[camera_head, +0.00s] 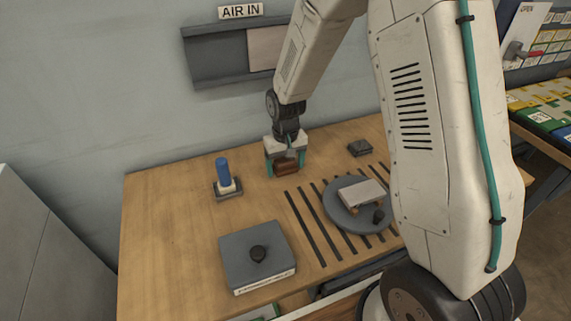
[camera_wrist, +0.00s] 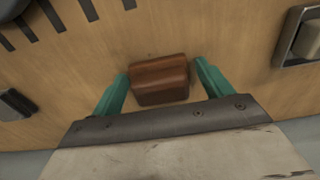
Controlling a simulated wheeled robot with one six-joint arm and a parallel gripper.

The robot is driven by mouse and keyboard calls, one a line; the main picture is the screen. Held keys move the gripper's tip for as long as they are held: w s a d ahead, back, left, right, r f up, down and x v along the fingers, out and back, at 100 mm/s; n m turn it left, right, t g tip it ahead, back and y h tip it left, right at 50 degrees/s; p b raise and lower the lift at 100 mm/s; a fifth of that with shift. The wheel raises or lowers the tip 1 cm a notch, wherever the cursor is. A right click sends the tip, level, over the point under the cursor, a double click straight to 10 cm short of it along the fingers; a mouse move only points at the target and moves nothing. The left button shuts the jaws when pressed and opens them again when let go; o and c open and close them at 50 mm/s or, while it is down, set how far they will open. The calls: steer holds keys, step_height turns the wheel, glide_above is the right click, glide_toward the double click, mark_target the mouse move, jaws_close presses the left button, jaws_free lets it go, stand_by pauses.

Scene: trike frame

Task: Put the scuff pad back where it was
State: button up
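A reddish-brown block (camera_head: 287,167), which I take to be the scuff pad, is at the back of the wooden bench. It also shows in the wrist view (camera_wrist: 160,80), where it appears to rest on the wood. My gripper (camera_head: 285,168) points down over it, with its green fingers on either side of the block. In the wrist view my gripper (camera_wrist: 162,72) is open, with a narrow strip of wood showing between each finger and the block. The block's underside is hidden.
A blue-topped item (camera_head: 223,177) stands in a dark tray to the left. A grey box with a black knob (camera_head: 258,256) is at front left. A round grey turntable (camera_head: 340,211) bears a pale block (camera_head: 362,193). A small dark block (camera_head: 360,148) lies behind it. Dark slots line the bench.

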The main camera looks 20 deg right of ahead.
mark_target(285, 161)
steer(key=shift+s+d+f, duration=0.1)
steer(key=shift+s, duration=0.05)
steer(key=r, duration=0.7)
steer(key=shift+w+r, duration=0.25)
steer(key=shift+r, duration=0.7)
steer(key=s+d+r, duration=0.2)
steer(key=s+r, duration=1.3)
steer(key=s+r+t, duration=0.1)
steer(key=s+r, duration=0.2)
steer(key=s, duration=1.2)
steer(key=shift+s+d, duration=0.25)
steer(key=shift+d, duration=0.2)
